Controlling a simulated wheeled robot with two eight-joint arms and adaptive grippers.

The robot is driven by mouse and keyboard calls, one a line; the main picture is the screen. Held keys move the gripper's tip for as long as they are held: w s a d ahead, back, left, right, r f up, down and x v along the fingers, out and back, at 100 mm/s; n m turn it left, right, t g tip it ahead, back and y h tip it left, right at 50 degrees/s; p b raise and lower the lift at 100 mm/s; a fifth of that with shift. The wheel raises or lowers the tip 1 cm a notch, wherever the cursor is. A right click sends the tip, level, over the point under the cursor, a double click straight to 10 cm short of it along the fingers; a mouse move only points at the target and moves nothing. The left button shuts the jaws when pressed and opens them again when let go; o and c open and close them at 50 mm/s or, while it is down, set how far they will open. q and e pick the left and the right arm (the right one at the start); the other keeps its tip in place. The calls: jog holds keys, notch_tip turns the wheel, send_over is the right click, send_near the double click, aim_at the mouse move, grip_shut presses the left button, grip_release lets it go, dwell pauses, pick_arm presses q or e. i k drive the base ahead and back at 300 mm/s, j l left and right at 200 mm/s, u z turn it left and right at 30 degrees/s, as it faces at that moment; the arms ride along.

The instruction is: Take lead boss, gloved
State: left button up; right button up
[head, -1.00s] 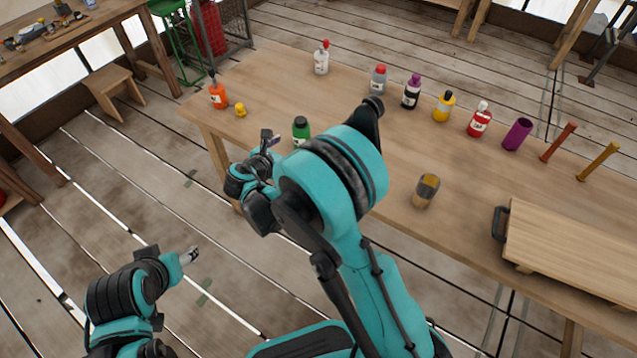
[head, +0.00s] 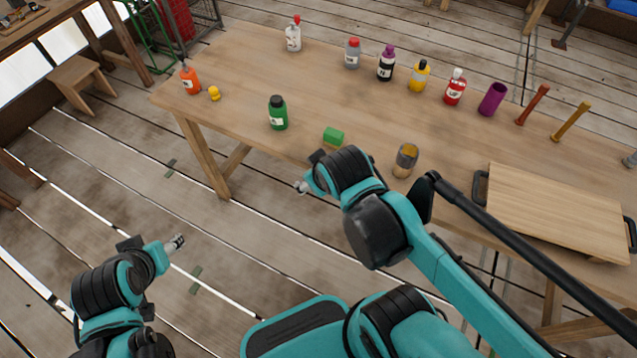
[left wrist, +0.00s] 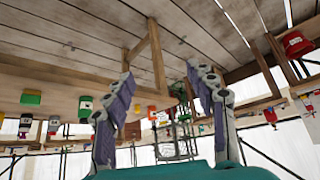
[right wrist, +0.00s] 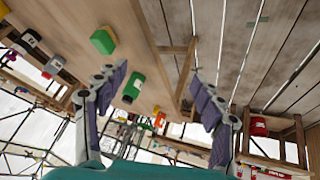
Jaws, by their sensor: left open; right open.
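No object is plainly recognizable as a lead boss. A grey and tan cup-like piece (head: 405,160) stands near the table's front edge; a small yellow knobbed piece (head: 214,93) sits at the left end. A green block (head: 333,136) lies by the front edge and also shows in the right wrist view (right wrist: 103,40). My right gripper (head: 303,187) is just off the front edge, left of the green block, open and empty in its wrist view (right wrist: 160,72). My left gripper (head: 175,243) is over the floor, away from the table, open and empty (left wrist: 160,76). I see no glove.
Several bottles stand on the wooden table (head: 240,65), among them a green one (head: 278,113) and an orange one (head: 189,78). A purple cylinder (head: 492,99), two rods and a wooden board (head: 555,210) with dark handles are at right. The table's middle is clear.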

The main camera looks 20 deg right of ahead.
aim_at(408, 154)
jog(key=z, duration=1.7)
jog(key=i+j, duration=0.1)
jog(key=i, duration=0.6)
